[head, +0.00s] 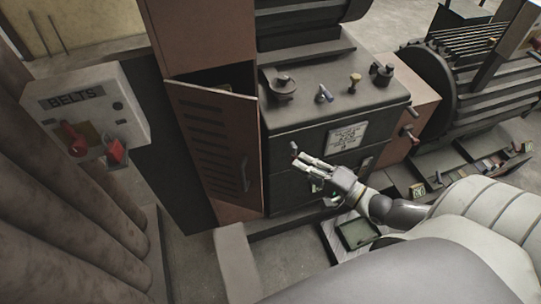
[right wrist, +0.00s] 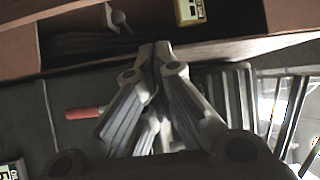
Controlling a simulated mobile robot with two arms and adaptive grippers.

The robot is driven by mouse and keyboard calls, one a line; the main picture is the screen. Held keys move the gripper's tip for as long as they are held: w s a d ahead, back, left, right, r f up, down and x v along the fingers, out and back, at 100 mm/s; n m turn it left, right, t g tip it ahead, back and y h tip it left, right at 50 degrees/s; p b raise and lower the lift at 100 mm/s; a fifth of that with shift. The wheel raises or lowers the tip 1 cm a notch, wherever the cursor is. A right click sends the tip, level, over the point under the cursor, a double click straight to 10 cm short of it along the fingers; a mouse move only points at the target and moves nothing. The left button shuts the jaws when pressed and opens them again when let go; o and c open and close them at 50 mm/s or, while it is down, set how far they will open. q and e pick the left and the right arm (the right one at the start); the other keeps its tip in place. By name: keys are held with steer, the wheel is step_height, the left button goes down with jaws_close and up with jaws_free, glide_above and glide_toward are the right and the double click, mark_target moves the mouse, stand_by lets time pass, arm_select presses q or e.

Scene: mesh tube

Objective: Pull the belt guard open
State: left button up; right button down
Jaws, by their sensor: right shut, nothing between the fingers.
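The belt guard (head: 212,150) is a brown door with dark slots, left of the dark machine in the head view. It stands ajar, with a dark gap showing behind its top edge. A slim upright handle (head: 244,174) is near its right edge. My right gripper (head: 297,159) is shut and empty. It is in front of the machine's dark front, to the right of the guard and apart from the handle in the head view. In the right wrist view its closed fingers (right wrist: 158,62) reach up toward a brown edge. My left gripper is not in view.
A grey box (head: 92,108) marked BELTS, with red controls, stands at the left. The machine top (head: 335,98) carries several knobs and levers. A ribbed cylinder (head: 480,75) is at the right. Some floor (head: 275,262) shows below the guard.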

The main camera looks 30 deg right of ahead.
steer(key=p+x, duration=0.2)
steer(key=x, duration=0.8)
steer(key=s+a+p, duration=0.1)
steer(key=s+a, duration=0.1)
steer(key=shift+s+a+r+p, duration=0.15)
steer(key=shift+s+a+p, duration=0.1)
steer(key=shift+a+p, duration=0.1)
steer(key=shift+s+a+m, duration=0.1)
steer(key=shift+a+m, duration=0.05)
steer(key=shift+m, duration=0.15)
